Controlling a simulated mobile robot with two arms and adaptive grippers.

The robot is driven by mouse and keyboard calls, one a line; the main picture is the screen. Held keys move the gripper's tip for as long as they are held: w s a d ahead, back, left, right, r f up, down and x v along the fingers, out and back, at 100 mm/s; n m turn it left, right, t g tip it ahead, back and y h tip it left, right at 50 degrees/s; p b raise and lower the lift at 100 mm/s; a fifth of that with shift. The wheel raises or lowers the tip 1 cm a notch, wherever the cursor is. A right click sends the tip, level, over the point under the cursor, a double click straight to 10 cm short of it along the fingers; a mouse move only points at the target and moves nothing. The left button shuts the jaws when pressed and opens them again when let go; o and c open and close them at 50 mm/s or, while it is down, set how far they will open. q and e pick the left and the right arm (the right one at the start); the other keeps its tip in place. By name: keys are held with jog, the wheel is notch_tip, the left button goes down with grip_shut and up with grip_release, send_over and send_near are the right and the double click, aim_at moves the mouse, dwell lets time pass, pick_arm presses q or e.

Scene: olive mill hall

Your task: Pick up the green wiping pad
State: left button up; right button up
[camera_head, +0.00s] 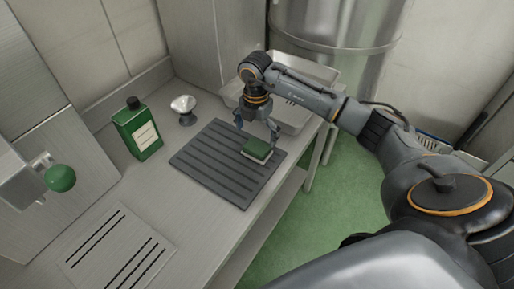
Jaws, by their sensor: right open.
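The green wiping pad (257,149) lies on a dark ribbed mat (215,172) on the metal counter. It has a green top and a paler lower layer. My right gripper (258,136) points down just above and around the pad, its fingers apart. One finger is to the left of the pad and the other near its right far side. Whether the fingers touch the pad cannot be told. My left gripper is not in view.
A green bottle (138,131) and a small white funnel-like item (184,107) stand left of the mat. A pale tray (293,116) lies behind my gripper. A slotted drain plate (118,252) is at the front left. A green knob (60,178) juts out at the left.

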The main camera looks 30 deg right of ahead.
aim_at(257, 146)
jog(key=f+p, duration=0.2)
jog(key=f, duration=0.1)
jog(key=shift+s+d+f, duration=0.1)
jog(key=shift+s+f, duration=0.1)
jog(key=shift+f, duration=0.1)
jog(key=shift+w+f, duration=0.1)
jog(key=shift+f, duration=0.55)
jog(key=c, duration=1.3)
